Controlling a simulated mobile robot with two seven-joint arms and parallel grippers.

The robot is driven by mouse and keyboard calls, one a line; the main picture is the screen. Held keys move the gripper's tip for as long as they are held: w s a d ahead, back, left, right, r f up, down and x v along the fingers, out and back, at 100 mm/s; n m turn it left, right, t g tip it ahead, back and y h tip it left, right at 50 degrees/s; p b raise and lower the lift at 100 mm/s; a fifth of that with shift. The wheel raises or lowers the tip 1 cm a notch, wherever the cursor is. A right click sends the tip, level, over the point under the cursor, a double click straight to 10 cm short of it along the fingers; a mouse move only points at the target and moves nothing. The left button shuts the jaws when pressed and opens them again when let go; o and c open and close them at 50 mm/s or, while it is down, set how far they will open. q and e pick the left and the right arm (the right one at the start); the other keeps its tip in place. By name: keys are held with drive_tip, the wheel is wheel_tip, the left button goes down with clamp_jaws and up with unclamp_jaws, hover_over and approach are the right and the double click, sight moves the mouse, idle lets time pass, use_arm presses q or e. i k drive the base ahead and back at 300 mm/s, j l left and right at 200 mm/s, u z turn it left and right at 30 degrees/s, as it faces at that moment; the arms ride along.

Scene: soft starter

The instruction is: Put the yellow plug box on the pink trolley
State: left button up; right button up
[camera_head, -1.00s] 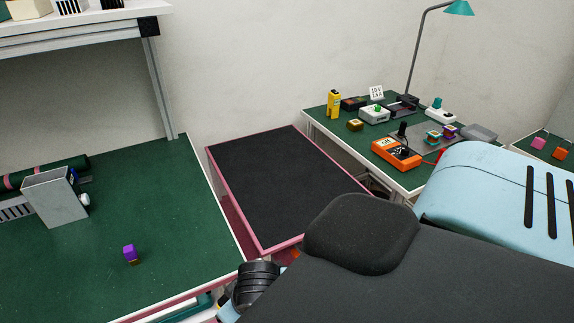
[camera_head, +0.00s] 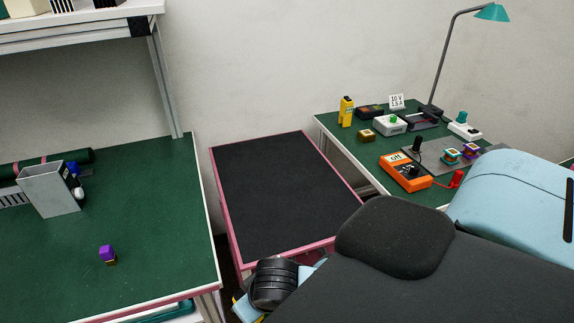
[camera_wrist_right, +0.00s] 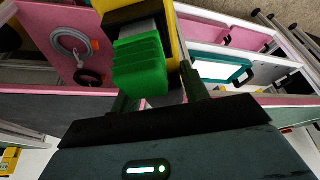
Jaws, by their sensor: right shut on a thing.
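The pink trolley (camera_head: 226,215) stands between two green-topped benches in the head view. Its black top is bare. In the right wrist view my right gripper (camera_wrist_right: 158,85) is shut on a yellow box (camera_wrist_right: 179,40) with black parts and a ridged green piece on it, apparently the yellow plug box. Part of the box is cut off at the top edge. In the head view the right gripper and the held box cannot be made out clearly behind my arm. My left gripper is not in view.
The right bench carries an orange meter (camera_head: 404,171), a yellow device (camera_head: 346,111) and a lamp (camera_head: 448,55). Pink drawers or shelves show in the wrist view.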

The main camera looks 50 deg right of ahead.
sight(292, 200)
drive_tip(key=k+l, duration=0.1)
drive_tip(key=l, duration=0.25)
drive_tip(key=k+l+u, duration=0.1)
drive_tip(key=l, duration=0.3)
drive_tip(key=k+l, duration=0.15)
drive_tip(key=l, duration=0.2)
drive_tip(key=k+l+u, duration=0.1)
drive_tip(key=l, duration=0.25)
drive_tip(key=i, duration=0.45)
